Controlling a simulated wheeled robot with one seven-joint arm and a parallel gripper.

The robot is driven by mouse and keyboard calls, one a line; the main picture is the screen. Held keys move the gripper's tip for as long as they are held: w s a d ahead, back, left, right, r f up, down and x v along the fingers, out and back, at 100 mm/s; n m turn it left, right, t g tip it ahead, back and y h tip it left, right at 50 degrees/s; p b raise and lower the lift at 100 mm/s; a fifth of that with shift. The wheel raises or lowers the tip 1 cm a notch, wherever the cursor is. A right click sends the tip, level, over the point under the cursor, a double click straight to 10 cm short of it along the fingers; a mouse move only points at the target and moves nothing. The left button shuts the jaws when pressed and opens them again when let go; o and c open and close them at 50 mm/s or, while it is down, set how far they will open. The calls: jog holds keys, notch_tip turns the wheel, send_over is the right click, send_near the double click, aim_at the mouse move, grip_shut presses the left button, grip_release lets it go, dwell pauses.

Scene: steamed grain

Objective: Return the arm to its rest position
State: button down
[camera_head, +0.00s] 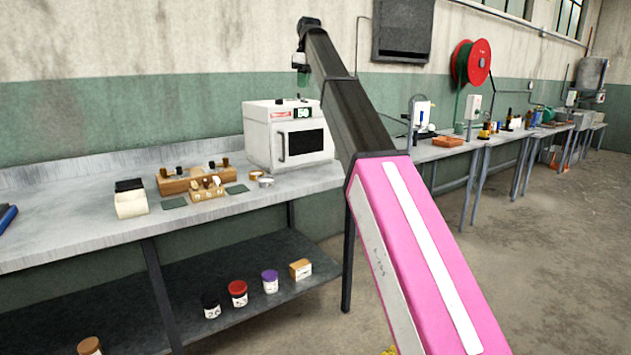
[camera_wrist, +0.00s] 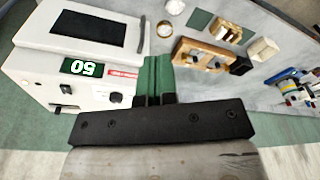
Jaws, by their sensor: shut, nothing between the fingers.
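My arm reaches up from the lower right of the head view, with a pink segment nearest and a dark segment beyond it. My gripper (camera_head: 301,83) is at its far end, raised above the white oven (camera_head: 290,135). In the wrist view my gripper (camera_wrist: 154,70) shows as two green fingers close together, shut and empty. The oven (camera_wrist: 85,50) appears upside down there, left of the fingers, with its display reading 50.
The grey bench (camera_head: 75,225) runs along the wall. On it are a wooden rack (camera_head: 187,182), a white box with a black top (camera_head: 130,200) and small items. The lower shelf (camera_head: 235,290) holds several jars and a small box. Open floor lies at the right.

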jog(key=s+d+f+m, duration=0.2)
jog(key=s+d+f, duration=0.15)
jog(key=f, duration=1.05)
jog(key=s+d+f+m, duration=0.2)
jog(key=d+f, duration=0.3)
jog(key=f, duration=0.9)
jog(key=s+d+f+m, duration=0.2)
jog(key=d+f, duration=0.2)
jog(key=f, duration=1)
jog(key=s+d+f+m, duration=0.3)
jog(key=s+d+f, duration=0.2)
jog(key=s+f, duration=0.8)
jog(key=s+d+f+m+h, duration=0.1)
jog(key=s+d+f+m, duration=0.2)
jog(key=s+f, duration=1)
jog(key=d+f, duration=0.1)
jog(key=d, duration=0.1)
jog(key=shift+s+d+f+m+g+h, duration=0.2)
jog(key=shift+d+m+g+h, duration=0.1)
jog(key=shift+d+m+g, duration=0.1)
